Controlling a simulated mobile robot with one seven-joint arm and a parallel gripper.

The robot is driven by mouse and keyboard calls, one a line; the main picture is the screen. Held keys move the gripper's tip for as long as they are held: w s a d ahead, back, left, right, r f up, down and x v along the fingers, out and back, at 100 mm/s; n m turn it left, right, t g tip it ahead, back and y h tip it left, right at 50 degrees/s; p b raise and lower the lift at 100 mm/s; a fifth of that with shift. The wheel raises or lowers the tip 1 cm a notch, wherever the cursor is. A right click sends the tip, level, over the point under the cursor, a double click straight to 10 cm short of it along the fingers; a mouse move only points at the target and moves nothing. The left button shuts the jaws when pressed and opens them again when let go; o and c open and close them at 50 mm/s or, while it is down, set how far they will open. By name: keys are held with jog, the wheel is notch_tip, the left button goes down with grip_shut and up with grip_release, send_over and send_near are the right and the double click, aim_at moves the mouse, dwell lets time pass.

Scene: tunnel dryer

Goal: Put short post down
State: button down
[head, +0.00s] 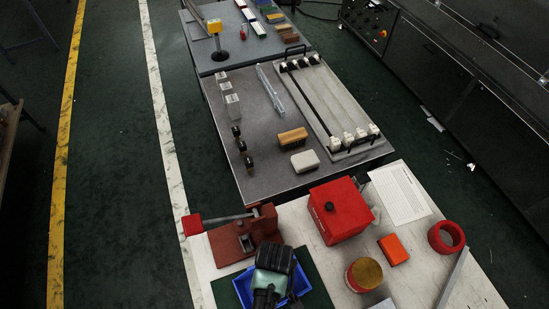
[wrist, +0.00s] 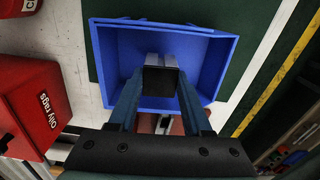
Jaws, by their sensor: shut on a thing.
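My gripper (wrist: 160,92) is over the blue bin (wrist: 108,62) in the wrist view. It is shut on the short post (wrist: 161,80), whose dark, square end faces the camera between the fingers. Pale grey parts show just beyond that end; I cannot tell whether they belong to the post. I cannot tell whether the post touches the bin floor. In the head view my gripper (head: 268,290) hides much of the blue bin (head: 242,288), and the post is not clearly visible there.
A red-brown lever fixture (head: 231,241) stands just behind the bin. A red oily rags box (head: 341,212) is to the right, with an orange block (head: 393,249) and a red ring (head: 446,237). The grey table (head: 265,178) behind holds several small blocks and a long tray (head: 325,93).

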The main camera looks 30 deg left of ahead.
jog(key=shift+f, duration=1.65)
jog(key=shift+f, duration=0.2)
jog(key=shift+c, duration=1.7)
grip_release()
notch_tip(320, 180, up, 12)
jog(key=shift+r, duration=0.25)
